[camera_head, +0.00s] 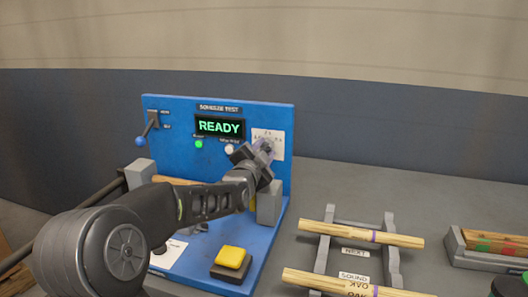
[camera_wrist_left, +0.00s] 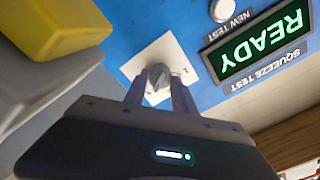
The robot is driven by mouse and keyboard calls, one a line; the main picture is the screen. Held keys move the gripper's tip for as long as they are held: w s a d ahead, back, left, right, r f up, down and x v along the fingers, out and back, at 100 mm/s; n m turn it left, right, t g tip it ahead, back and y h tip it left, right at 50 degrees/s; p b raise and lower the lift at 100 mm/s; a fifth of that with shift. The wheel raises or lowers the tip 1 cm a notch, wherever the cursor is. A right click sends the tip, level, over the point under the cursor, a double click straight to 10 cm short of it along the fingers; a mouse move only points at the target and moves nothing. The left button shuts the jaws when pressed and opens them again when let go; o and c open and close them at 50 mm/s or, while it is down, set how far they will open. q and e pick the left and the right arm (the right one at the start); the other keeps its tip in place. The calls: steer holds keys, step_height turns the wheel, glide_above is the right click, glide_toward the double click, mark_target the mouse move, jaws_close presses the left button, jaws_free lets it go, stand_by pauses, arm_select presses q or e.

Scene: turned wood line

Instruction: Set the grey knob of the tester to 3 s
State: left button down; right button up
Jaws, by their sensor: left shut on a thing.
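The blue tester (camera_head: 180,120) stands at the back with its lit display (camera_head: 220,127) reading READY. A white dial plate (camera_head: 276,138) is on its right side. The grey knob (camera_wrist_left: 158,74) sits on that plate (camera_wrist_left: 178,52) in the left wrist view. My left gripper (camera_head: 264,150) reaches the plate and is shut on the knob, with a finger on each side of it. In the head view the gripper covers the knob and much of the dial. I cannot read the knob's setting. My right gripper is not in view.
A yellow button (camera_head: 231,257) is on the tester's base, and a blue-tipped lever (camera_head: 147,130) is at its upper left. Wooden rods (camera_head: 362,234) lie on a grey rack (camera_head: 390,265) to the right. A tray (camera_head: 480,258) of rods stands farther right.

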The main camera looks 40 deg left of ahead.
arm_select(q)
steer(key=c, duration=1)
jaws_free()
steer(key=v, duration=0.7)
steer(key=shift+s+d, duration=0.15)
steer(key=shift+s, duration=0.25)
steer(key=shift+r, duration=0.1)
